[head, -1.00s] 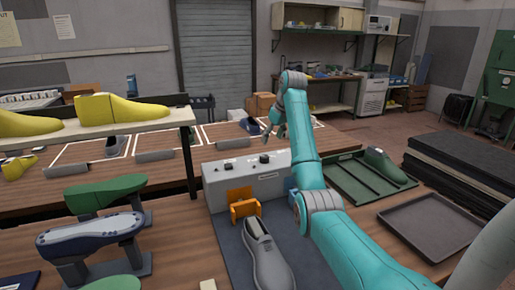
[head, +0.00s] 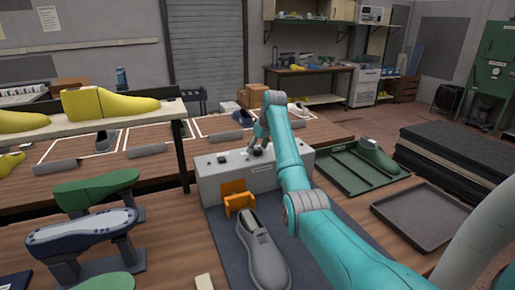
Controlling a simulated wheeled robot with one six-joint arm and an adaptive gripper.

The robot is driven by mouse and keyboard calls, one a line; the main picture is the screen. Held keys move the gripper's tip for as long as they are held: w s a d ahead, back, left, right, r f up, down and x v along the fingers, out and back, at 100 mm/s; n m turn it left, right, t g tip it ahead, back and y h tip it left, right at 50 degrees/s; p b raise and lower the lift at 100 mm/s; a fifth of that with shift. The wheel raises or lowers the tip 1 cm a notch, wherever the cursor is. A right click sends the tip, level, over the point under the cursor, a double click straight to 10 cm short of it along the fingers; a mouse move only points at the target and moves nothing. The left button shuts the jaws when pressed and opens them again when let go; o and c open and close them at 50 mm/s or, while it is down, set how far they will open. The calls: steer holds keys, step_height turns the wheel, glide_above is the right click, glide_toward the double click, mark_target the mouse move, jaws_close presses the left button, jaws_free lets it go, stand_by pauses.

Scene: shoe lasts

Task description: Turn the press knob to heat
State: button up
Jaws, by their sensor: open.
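The press (head: 215,182) is a light grey box on the wooden bench, with small dark controls along its sloped top. One black knob (head: 222,159) shows at the left of the top and another black knob (head: 257,152) near the middle. Their labels and pointer settings are too small to read. My gripper (head: 251,150) is open, pointing down at the middle knob. Its fingers are beside or around that knob; I cannot tell whether they touch it.
An orange bracket (head: 237,199) stands before the press, with a grey shoe (head: 262,255) on a dark mat. A green tray (head: 345,180) holding a green last (head: 376,158) lies to the right. A raised shelf (head: 120,122) with yellow lasts stands to the left.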

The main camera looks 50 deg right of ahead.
steer(key=shift+f, duration=0.1)
steer(key=c, duration=1.1)
steer(key=shift+c, duration=0.2)
steer(key=shift+m, duration=0.3)
steer(key=m+h, duration=0.1)
steer(key=m, duration=0.2)
steer(key=shift+m+g, duration=0.3)
steer(key=shift+g, duration=0.1)
steer(key=m, duration=0.2)
steer(key=m+g+h, duration=0.1)
steer(key=m, duration=0.1)
steer(key=shift+m+h, duration=0.3)
steer(key=m+g, duration=0.1)
steer(key=m, duration=0.1)
steer(key=m+g, duration=0.1)
steer(key=m, duration=0.1)
steer(key=shift+m+h, duration=0.3)
steer(key=m+g, duration=0.1)
steer(key=m, duration=0.3)
steer(key=shift+g, duration=0.3)
steer(key=shift+m, duration=0.3)
